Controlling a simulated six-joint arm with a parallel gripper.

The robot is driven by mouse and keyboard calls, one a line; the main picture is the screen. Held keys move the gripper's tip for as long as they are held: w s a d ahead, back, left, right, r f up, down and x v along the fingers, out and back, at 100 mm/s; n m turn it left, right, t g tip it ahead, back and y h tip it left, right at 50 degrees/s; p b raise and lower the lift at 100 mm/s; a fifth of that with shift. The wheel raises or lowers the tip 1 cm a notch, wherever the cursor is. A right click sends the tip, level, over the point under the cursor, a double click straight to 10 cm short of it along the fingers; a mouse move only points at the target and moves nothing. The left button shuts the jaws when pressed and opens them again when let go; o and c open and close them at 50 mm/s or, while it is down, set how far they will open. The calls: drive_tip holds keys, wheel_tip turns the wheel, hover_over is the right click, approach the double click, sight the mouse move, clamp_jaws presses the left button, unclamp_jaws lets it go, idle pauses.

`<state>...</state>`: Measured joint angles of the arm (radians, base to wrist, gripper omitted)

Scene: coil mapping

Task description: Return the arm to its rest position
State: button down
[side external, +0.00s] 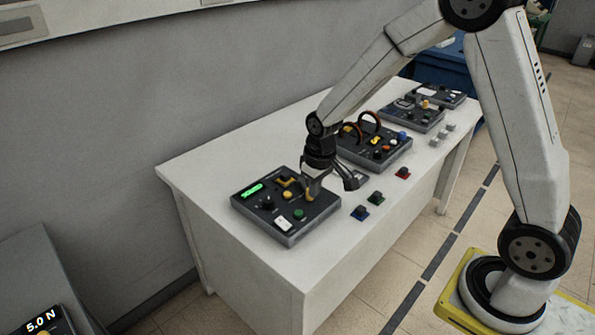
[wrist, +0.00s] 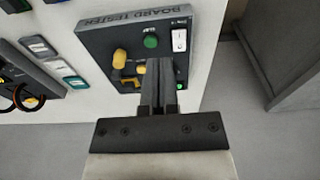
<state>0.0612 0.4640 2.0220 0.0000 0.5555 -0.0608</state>
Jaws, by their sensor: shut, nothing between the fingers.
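My gripper (side external: 314,192) is at the end of my bent arm, over the right part of the board tester (side external: 262,231) in the side external view. In the wrist view my gripper (wrist: 159,65) has its fingers together with nothing between them. It hangs over the board tester (wrist: 97,31), covering part of its panel. The tester is a dark box with a lit green display, yellow knobs, a green button (wrist: 151,41) and a white switch (wrist: 180,40). I cannot tell whether the fingertips touch the panel.
The white table (side external: 212,168) carries more dark panels, one with cable loops (side external: 371,119), behind my gripper. Small blue (side external: 360,213), green (side external: 376,197) and red (side external: 402,174) blocks lie near the front edge. A grey wall stands behind; a grey box (side external: 45,270) stands at lower left.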

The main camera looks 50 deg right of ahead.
drive_tip(key=s+a+r, duration=0.1)
drive_tip(key=s, duration=0.5)
drive_tip(key=s+a+r+t, duration=0.1)
drive_tip(key=s+r, duration=0.1)
drive_tip(key=s, duration=0.5)
drive_tip(key=shift+s+a+r, duration=0.15)
drive_tip(key=shift+s+a, duration=0.1)
drive_tip(key=shift+a, duration=0.05)
idle(1.7)
drive_tip(key=c, duration=0.5)
unclamp_jaws()
drive_tip(key=shift+w, duration=0.25)
drive_tip(key=shift+c, duration=0.2)
drive_tip(key=o, duration=0.3)
drive_tip(key=shift+w, duration=0.35)
drive_tip(key=w+f+m, duration=0.1)
drive_tip(key=w+f, duration=0.2)
drive_tip(key=w, duration=0.5)
drive_tip(key=w+d+f+m+t, duration=0.1)
drive_tip(key=w+f, duration=0.2)
drive_tip(key=w, duration=0.6)
drive_tip(key=w+f+m+t+h, duration=0.1)
drive_tip(key=w+f, duration=0.2)
drive_tip(key=w, duration=0.5)
drive_tip(key=shift+w+d, duration=0.25)
drive_tip(key=shift+w, duration=0.1)
